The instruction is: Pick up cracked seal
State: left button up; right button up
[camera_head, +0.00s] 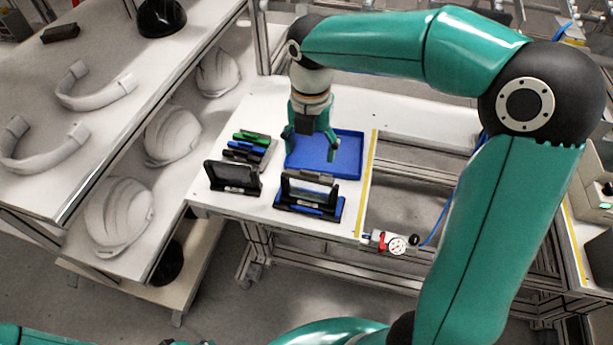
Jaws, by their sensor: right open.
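My right gripper (310,146) points down over the left part of a blue tray (347,150) on the white table. Its fingers are apart and nothing shows between them. I cannot pick out a cracked seal for certain. Green, blue and dark strips (247,146) lie in a small group left of the tray. In front of the tray are a dark holder (233,178) and a second dark holder with blue parts (309,200). A small grey piece (317,175) lies between the tray and the second holder. My left gripper is out of view.
Left shelves hold white helmet shells (120,215), grey curved bands (95,90) and a black dome (160,17). A pressure gauge (397,245) hangs off the table's (405,120) front right.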

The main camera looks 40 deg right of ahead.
aim_at(310, 172)
notch_tip(310, 172, down, 2)
jog(key=shift+s+f, duration=0.1)
jog(key=shift+f, duration=0.1)
jog(key=shift+w+d+f+p, duration=0.15)
jog(key=shift+f+p, duration=0.1)
jog(key=shift+f, duration=1.05)
jog(key=shift+w+f+p, duration=0.15)
jog(key=shift+f+p, duration=0.1)
jog(key=shift+f, duration=1.05)
jog(key=c, duration=1)
